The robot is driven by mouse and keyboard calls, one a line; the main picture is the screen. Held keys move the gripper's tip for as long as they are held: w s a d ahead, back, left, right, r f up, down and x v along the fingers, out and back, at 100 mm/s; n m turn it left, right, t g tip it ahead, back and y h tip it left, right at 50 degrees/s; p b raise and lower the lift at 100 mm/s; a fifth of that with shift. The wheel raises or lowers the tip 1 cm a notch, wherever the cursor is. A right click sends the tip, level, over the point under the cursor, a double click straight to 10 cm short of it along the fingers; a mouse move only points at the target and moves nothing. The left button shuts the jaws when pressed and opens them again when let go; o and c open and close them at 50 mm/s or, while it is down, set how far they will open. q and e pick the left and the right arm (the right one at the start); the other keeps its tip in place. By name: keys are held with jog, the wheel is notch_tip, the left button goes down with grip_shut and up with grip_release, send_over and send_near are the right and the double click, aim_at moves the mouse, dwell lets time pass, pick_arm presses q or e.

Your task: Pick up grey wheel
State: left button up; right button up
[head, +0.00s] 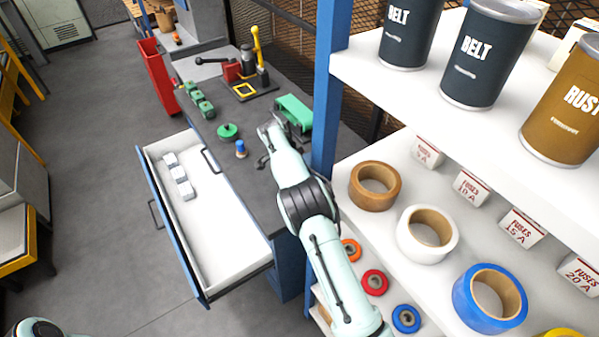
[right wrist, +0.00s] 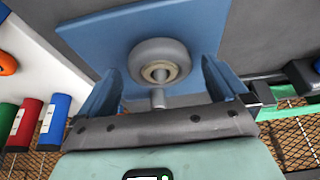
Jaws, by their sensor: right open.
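The grey wheel (right wrist: 160,50) shows in the right wrist view, with a beige hub and a short grey pin below it. It lies in front of a flat blue surface. My right gripper (right wrist: 158,75) is open, with one blue finger on each side of the wheel and a visible gap to both. In the head view my right gripper (head: 263,145) is at the grey workbench (head: 222,150), near a green block-shaped part (head: 293,112). I cannot make out the wheel in the head view. My left gripper is out of view.
An open white drawer (head: 215,232) holds several small white blocks. A blue knob-like part (head: 241,149) and a green round part (head: 228,131) stand near the gripper. A blue post (head: 328,90) and white shelves (head: 350,75) with cans and tape rolls flank my right arm.

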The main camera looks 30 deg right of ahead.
jog(key=shift+f, duration=0.2)
jog(key=c, duration=1.1)
jog(key=shift+d+r, duration=0.1)
jog(key=shift+r, duration=0.15)
